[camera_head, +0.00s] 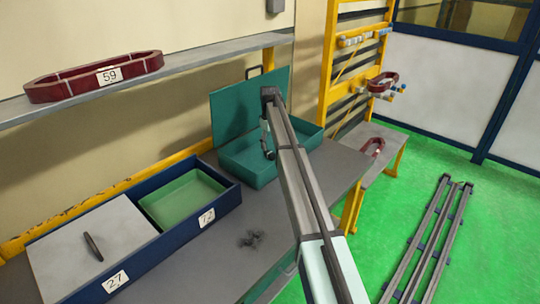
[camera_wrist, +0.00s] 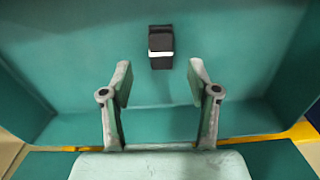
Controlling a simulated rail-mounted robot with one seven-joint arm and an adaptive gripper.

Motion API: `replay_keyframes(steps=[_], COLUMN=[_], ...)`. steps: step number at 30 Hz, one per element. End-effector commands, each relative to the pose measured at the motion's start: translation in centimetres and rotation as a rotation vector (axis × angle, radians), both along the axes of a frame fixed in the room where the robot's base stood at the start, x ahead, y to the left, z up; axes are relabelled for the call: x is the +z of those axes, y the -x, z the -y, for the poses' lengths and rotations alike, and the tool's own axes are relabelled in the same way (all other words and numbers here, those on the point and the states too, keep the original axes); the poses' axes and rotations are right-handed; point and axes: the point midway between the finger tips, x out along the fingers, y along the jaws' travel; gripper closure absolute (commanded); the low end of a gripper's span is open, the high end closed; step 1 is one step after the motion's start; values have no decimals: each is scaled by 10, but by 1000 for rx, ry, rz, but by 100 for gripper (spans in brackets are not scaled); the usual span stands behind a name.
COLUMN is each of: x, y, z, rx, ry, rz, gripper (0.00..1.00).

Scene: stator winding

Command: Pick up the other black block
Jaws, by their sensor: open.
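One black block (camera_wrist: 161,47) with a white band lies inside a teal box in the wrist view. It stands alone on the box floor, near the middle top of the picture. My gripper (camera_wrist: 160,68) is open and empty, its two grey fingers spread to the left and right of the block's line, with the block beyond their tips. In the head view the teal box (camera_head: 238,165) stands on the grey table with its lid raised, and my arm reaches over it. The block is not seen in the head view.
The green tray (camera_head: 182,199) in a blue case and a grey lid (camera_head: 92,246) with a handle lie left on the table. A dark small object (camera_head: 251,238) lies on the tabletop. A shelf with a red coil (camera_head: 95,76) is above.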

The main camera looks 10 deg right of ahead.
Motion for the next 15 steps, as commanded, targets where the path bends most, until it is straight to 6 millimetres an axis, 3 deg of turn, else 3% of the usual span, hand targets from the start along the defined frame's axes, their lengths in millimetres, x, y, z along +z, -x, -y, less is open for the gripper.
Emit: replay_keyframes(steps=[9, 15], x=[-38, -48], y=[3, 3], z=[1, 1], rx=[0, 0], ry=[0, 1], rz=[-2, -1], gripper=[40, 40])
